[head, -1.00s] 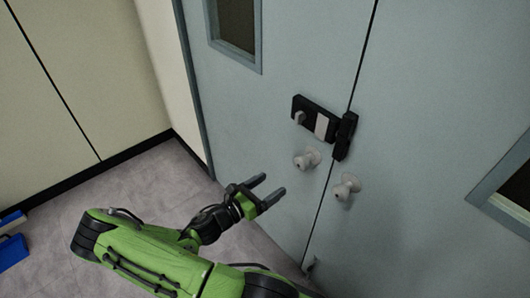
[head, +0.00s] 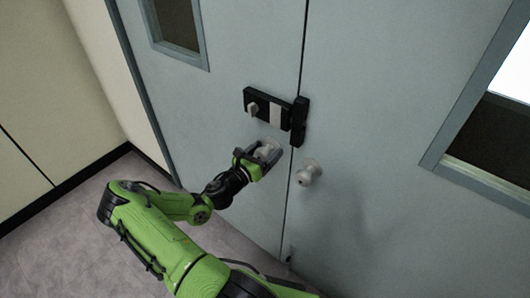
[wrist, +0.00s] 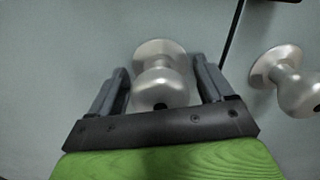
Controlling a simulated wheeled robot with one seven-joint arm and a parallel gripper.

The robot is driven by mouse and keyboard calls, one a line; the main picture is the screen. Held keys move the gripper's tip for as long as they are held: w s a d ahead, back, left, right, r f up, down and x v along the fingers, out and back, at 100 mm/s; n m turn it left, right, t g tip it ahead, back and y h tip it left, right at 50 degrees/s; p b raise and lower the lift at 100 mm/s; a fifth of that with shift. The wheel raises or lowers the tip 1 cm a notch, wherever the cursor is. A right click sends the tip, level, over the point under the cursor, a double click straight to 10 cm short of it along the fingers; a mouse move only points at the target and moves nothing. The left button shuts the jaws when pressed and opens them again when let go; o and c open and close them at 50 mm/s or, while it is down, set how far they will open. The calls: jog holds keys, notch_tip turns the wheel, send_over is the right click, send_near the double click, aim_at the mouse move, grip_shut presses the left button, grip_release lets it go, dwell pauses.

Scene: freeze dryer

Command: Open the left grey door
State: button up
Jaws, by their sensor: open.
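The left grey door (head: 190,110) stands shut, its edge meeting the right door along a dark vertical seam. Its round silver knob (wrist: 160,78) sits between the two open fingers of my gripper (wrist: 162,90) in the wrist view, with a gap on each side. In the head view my gripper (head: 266,153) is at this knob, just left of the seam, and partly hides it. The right door's knob (head: 309,173) is to the right, outside my fingers; it also shows in the wrist view (wrist: 288,78).
A black lock box (head: 268,108) with a light plate and a turn piece is just above my gripper, beside a black latch part (head: 299,121) at the seam. The right door (head: 390,120) also stands shut. A cream wall (head: 60,90) is at the left.

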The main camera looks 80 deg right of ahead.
jog(key=c, duration=1.5)
jog(key=m, duration=0.5)
jog(key=shift+m+b, duration=0.6)
jog(key=shift+m, duration=1.6)
